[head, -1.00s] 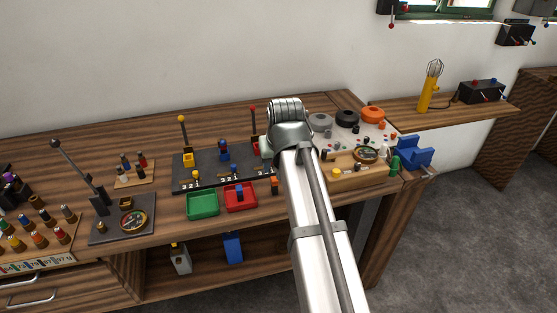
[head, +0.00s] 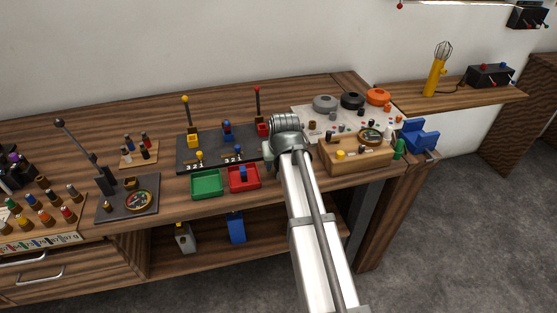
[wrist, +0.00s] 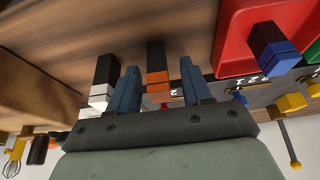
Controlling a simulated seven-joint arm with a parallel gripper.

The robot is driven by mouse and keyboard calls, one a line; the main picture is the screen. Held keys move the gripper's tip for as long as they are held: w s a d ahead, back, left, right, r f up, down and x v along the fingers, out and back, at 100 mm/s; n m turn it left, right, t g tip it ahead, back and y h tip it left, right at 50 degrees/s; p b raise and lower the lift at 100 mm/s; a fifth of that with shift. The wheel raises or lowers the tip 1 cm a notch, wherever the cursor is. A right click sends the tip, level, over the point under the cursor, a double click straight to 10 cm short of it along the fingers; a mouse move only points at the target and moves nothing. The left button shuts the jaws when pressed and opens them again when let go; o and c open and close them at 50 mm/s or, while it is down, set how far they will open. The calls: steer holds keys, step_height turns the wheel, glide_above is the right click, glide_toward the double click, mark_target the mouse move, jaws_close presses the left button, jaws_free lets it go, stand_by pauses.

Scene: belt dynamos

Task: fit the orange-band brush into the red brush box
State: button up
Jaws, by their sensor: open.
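The orange-band brush (wrist: 157,78) is a dark block with an orange band, between the two blue fingers of my gripper (wrist: 158,66) in the wrist view. The fingers are open, with a gap visible on each side of it. In the head view my arm hides the brush and the fingertips. A red box (head: 263,129) stands at the foot of the red-knobbed lever, partly behind my wrist. A shallow red tray (head: 257,187), left of my arm, holds a blue block; it also shows in the wrist view (wrist: 231,50).
A black-and-white block (wrist: 102,82) stands close to one finger. A green tray (head: 207,184) lies left of the red tray. Behind are the dark lever panel (head: 213,158) and a yellow box (head: 193,140). A wooden block (head: 358,158) stands right of my wrist.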

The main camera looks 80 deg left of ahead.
jaws_close()
steer(key=shift+c, duration=1.2)
jaws_free()
steer(key=shift+r, duration=0.85)
steer(key=shift+c, duration=0.4)
jaws_close()
steer(key=shift+r, duration=0.2)
steer(key=shift+r, duration=2.05)
